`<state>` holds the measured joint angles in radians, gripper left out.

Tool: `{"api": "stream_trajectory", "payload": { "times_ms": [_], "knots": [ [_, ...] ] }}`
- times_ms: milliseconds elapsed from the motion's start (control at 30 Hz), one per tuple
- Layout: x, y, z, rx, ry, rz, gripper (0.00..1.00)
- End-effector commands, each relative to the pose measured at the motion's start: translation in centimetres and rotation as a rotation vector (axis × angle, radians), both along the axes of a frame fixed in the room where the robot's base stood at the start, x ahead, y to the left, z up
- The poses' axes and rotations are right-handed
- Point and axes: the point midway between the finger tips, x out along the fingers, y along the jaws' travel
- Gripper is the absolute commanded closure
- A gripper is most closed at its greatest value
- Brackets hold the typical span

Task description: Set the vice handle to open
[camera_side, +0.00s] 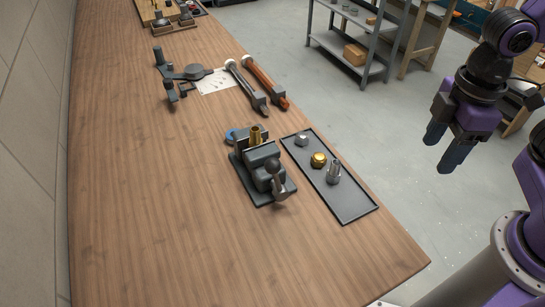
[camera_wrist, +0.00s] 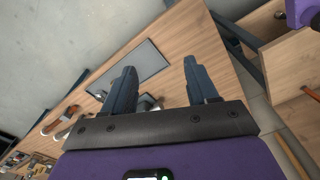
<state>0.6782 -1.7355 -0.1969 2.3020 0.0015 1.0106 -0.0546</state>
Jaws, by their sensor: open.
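The vice (camera_side: 255,158) stands on the wooden bench on a dark base plate, with a brass fitting (camera_side: 255,136) upright in its jaws. The vice handle (camera_side: 279,186) is a grey lever with a round dark knob at the vice's near end. It points down and toward the near side; I cannot tell its exact setting. My gripper (camera_side: 441,152) is open and empty, above the floor right of the bench, well apart from the vice. In the wrist view my two fingers (camera_wrist: 160,66) are spread, and a grey piece, perhaps part of the vice, shows between them.
A dark tray (camera_side: 350,207) with a few metal fittings and a brass nut (camera_side: 318,159) lies right of the vice. The bench left of the vice is clear.

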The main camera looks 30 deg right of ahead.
Motion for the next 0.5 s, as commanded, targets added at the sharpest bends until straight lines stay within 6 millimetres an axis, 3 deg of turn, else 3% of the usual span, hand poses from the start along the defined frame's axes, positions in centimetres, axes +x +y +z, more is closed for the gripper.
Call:
{"api": "stream_trajectory", "payload": {
  "times_ms": [100, 500],
  "knots": [
    [2.9, 3.5, 1.5, -0.002, 0.000, 0.009, 0.42],
    [10.8, 14.1, 5.9, -0.013, 0.004, 0.039, 0.42]
  ]
}}
